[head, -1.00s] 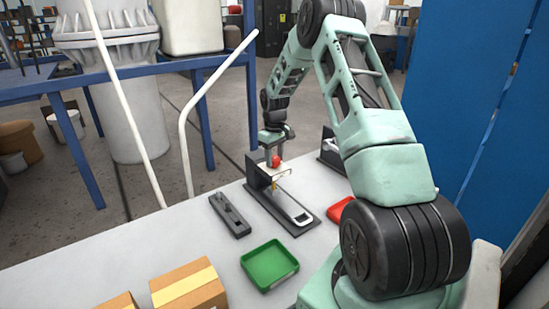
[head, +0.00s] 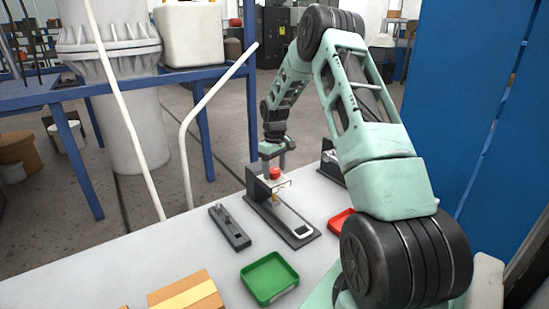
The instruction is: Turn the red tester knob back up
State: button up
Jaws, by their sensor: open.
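The red tester knob (head: 274,173) sits at the top of the tester, by its dark upright plate. The tester's dark base (head: 268,222) lies on the grey table, with a pale bar-shaped part (head: 301,231) lying along it toward the front. A small brass-coloured part shows below the knob. My gripper (head: 268,165) is open and points down, at the knob or just behind it in the head view. It is small in the picture, and I cannot tell whether a finger touches the knob.
A dark block with pegs (head: 229,228) lies left of the tester. A green tray (head: 270,280) is in front and a red tray (head: 341,221) to the right. A second dark fixture (head: 329,166) stands behind my arm. A cardboard box (head: 187,298) is at the front left.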

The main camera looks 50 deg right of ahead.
aim_at(274, 170)
notch_tip(274, 170, up, 17)
jog(key=b, duration=0.4)
jog(key=shift+r, duration=0.1)
dwell(0.4)
jog(key=w+a+f+n, duration=0.1)
jog(key=w+a+n, duration=0.1)
jog(key=a, duration=1.7)
jog(key=s+a+f+n+b, duration=0.1)
jog(key=s+a, duration=0.2)
jog(key=a, duration=0.5)
jog(key=s+a+f+n+b, duration=0.15)
jog(key=s+a, duration=0.25)
jog(key=a, duration=0.5)
jog(key=s+a+f+n, duration=0.1)
jog(key=s+a, duration=0.3)
jog(key=s, duration=0.4)
jog(key=s+a+f+n, duration=0.1)
jog(key=s+a+f, duration=0.3)
jog(key=s, duration=0.5)
jog(key=s+a+f+n, duration=0.1)
jog(key=s+a+f, duration=0.1)
jog(key=s+a, duration=0.3)
jog(key=s, duration=0.3)
jog(key=shift+s+f+y, duration=0.15)
jog(key=shift+y, duration=0.15)
